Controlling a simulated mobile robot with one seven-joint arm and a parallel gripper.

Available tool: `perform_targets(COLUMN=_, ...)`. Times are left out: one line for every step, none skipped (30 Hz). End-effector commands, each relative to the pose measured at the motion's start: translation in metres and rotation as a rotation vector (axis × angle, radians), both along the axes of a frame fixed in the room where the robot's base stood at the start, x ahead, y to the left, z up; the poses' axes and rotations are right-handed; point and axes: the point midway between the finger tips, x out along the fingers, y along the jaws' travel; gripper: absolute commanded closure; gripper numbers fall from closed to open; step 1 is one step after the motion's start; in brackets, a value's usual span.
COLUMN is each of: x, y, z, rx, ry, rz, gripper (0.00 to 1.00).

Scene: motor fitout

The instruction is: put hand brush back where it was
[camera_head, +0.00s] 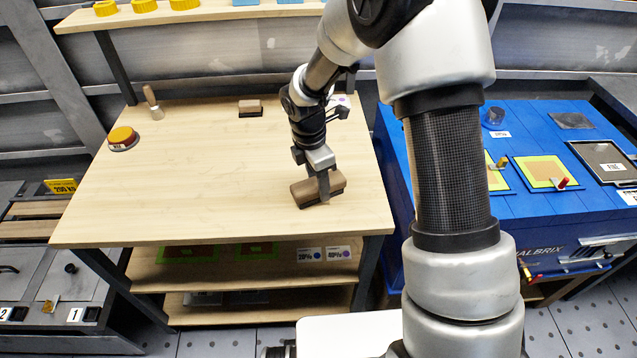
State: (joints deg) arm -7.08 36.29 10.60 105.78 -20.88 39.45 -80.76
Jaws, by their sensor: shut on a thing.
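The hand brush (304,192) is a brown block with a dark underside, near the right front part of the wooden workbench (220,215). My gripper (323,190) points down over it and is shut on it, with a finger in front of its middle. The brush lies at a slight slant. I cannot tell whether it touches the bench top or hangs just above it. The far finger is hidden.
A smaller brown block (250,105) sits at the back of the bench. A blue cabinet (450,190) stands to the right. The bench's middle is clear.

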Motion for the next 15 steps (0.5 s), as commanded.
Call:
perform_targets(x=0.0006, y=0.0, z=0.0016, rx=0.0, ry=-0.002, rz=0.0, gripper=0.81)
perform_targets(x=0.0006, y=0.0, z=0.0016, rx=0.0, ry=-0.002, rz=0.0, gripper=0.81)
perform_targets(x=0.0006, y=0.0001, z=0.0017, rx=0.0, ry=-0.002, rz=0.0, gripper=0.81)
perform_targets(x=0.0005, y=0.0, z=0.0016, rx=0.0, ry=-0.002, rz=0.0, gripper=0.81)
perform_targets(x=0.0006, y=-0.0001, z=0.0011, rx=-0.001, ry=-0.001, rz=0.0, gripper=0.81)
perform_targets(x=0.0005, y=0.0, z=-0.0001, rx=-0.001, ry=-0.001, rz=0.0, gripper=0.81)
perform_targets(x=0.0005, y=-0.0001, z=-0.0012, rx=-0.001, ry=-0.001, rz=0.0, gripper=0.81)
perform_targets(x=0.0005, y=-0.0001, z=-0.0022, rx=-0.001, ry=-0.001, rz=0.0, gripper=0.81)
perform_targets(x=0.0005, y=-0.0001, z=-0.002, rx=-0.001, ry=-0.001, rz=0.0, gripper=0.56)
perform_targets(x=0.0005, y=-0.0001, z=-0.0016, rx=-0.001, ry=-0.001, rz=0.0, gripper=0.51)
perform_targets(x=0.0004, y=-0.0002, z=-0.0016, rx=-0.001, ry=-0.001, rz=0.0, gripper=0.46)
perform_targets(x=0.0004, y=-0.0002, z=-0.0016, rx=-0.001, ry=-0.001, rz=0.0, gripper=0.41)
perform_targets(x=0.0004, y=-0.0002, z=-0.0016, rx=-0.001, ry=-0.001, rz=0.0, gripper=0.41)
perform_targets(x=0.0004, y=-0.0001, z=-0.0015, rx=-0.001, ry=-0.001, rz=0.0, gripper=0.41)
perform_targets(x=0.0004, y=-0.0001, z=-0.0015, rx=-0.001, ry=-0.001, rz=0.0, gripper=0.41)
